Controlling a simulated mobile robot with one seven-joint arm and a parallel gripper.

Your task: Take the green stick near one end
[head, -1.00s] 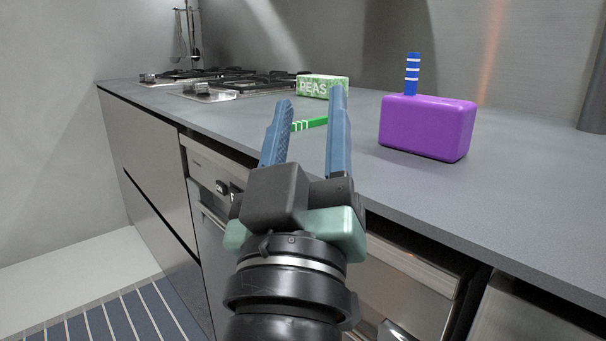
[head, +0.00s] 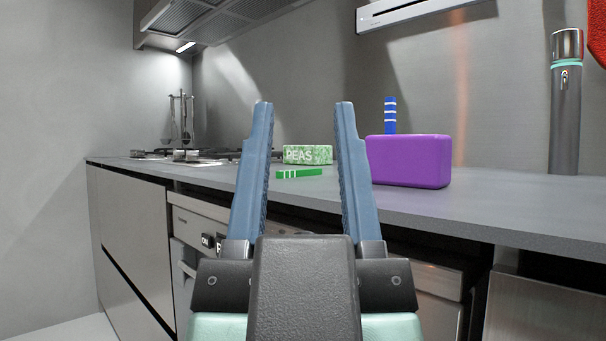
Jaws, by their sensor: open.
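The green stick (head: 300,173) with white bands at its left part lies on the grey counter, in front of the peas box. My gripper (head: 304,104) is open and empty, its two blue fingers spread and pointing forward. In the picture the stick shows between the fingers, but it lies farther off on the counter and I see no contact. The whole stick seems to be in view.
A green box marked PEAS (head: 308,155) stands behind the stick. A purple block (head: 408,161) stands to the right, with a blue white-banded stick (head: 390,115) rising behind or from it. A gas hob (head: 190,155) is at the left. A grey cylinder (head: 565,105) stands at the far right.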

